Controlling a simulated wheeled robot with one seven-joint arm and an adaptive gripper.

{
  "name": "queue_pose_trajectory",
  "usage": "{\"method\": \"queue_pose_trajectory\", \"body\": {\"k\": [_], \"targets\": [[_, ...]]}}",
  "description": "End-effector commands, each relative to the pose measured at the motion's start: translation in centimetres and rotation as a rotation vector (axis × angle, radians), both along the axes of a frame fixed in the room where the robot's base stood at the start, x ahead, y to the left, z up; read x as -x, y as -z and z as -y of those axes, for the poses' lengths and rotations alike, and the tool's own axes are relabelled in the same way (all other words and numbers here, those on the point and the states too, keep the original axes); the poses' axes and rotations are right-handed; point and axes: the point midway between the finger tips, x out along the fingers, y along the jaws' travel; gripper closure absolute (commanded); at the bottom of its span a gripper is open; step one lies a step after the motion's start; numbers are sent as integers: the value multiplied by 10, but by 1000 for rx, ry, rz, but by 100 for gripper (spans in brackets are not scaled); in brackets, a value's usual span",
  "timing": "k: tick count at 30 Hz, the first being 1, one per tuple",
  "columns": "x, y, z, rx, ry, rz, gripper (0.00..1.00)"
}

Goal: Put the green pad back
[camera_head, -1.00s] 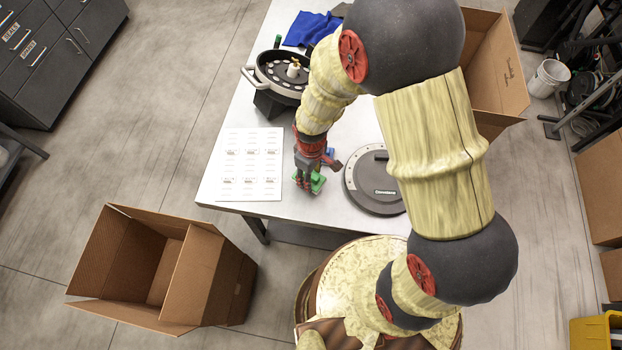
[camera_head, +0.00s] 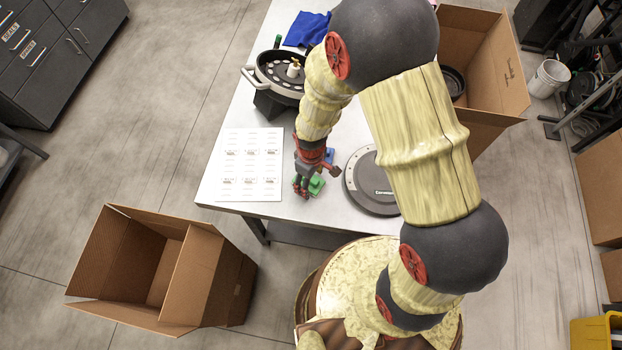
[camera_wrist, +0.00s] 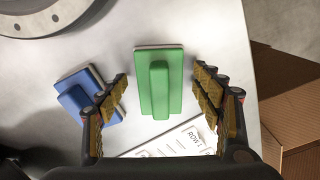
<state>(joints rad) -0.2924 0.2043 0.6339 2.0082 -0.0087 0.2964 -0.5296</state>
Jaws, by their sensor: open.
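The green pad (camera_wrist: 159,84) has a raised green grip along its middle. In the wrist view it lies between the fingers of my open gripper (camera_wrist: 165,90), with a gap on each side. In the head view the green pad (camera_head: 316,186) is near the table's front edge, partly hidden by my gripper (camera_head: 303,186). A blue pad (camera_wrist: 90,98) lies left of it in the wrist view, partly behind the left finger; it also shows in the head view (camera_head: 328,155).
A printed sheet (camera_head: 250,165) lies left on the table (camera_head: 222,110). A round grey lid (camera_head: 372,190) is close on the right. Cardboard boxes stand left (camera_head: 200,262) and right (camera_head: 500,65).

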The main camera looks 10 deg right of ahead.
Motion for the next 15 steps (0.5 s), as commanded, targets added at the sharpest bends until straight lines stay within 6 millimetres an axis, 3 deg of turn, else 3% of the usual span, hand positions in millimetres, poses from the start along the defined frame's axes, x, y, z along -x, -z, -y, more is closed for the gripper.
{"method": "queue_pose_trajectory", "body": {"k": [8,15], "targets": [[-1,-14,0,-1,0,4,34],[-2,-61,-1,-2,0,7,34]]}}
